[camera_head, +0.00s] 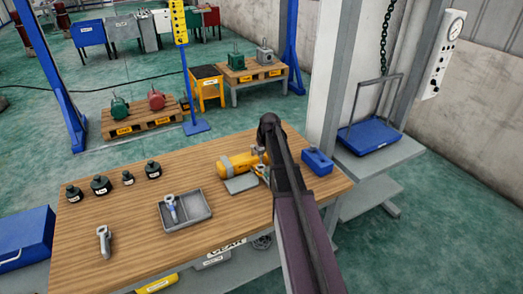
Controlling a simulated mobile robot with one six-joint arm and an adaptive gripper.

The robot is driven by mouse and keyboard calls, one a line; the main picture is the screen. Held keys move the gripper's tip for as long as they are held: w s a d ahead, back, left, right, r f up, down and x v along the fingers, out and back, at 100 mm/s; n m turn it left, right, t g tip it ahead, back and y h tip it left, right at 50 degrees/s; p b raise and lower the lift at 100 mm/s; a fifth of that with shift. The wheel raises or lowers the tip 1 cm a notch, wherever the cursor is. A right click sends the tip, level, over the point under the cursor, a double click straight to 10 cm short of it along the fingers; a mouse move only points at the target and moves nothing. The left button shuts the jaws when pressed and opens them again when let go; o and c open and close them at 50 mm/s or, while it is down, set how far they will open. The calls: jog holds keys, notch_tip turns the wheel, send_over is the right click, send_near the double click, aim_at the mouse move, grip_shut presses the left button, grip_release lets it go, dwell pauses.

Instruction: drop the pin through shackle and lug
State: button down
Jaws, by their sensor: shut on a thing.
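My arm reaches over the wooden table from the front, and its dark end covers much of the work spot. My gripper (262,171) is low beside the right end of a yellow cylindrical hoist part (235,165). It is shut on what looks like the pin, which is mostly hidden. A small grey upright piece (260,152) shows there; I cannot tell whether it is the lug, shackle or pin. A grey flat plate (241,183) lies in front of the yellow part. Whether the pin lines up with any hole is hidden.
A grey divided tray (200,203) holds a blue-and-grey piece (171,208). A grey metal fitting (104,241) lies front left. Several black weights stand along the back left. A blue block (316,161) sits right of my arm. The table's middle left is clear.

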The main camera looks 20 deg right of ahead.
aim_at(262, 157)
jog(key=shift+f+b, duration=2.75)
jog(key=shift+f, duration=0.15)
jog(key=shift+c, duration=1)
grip_release()
jog(key=shift+r, duration=0.2)
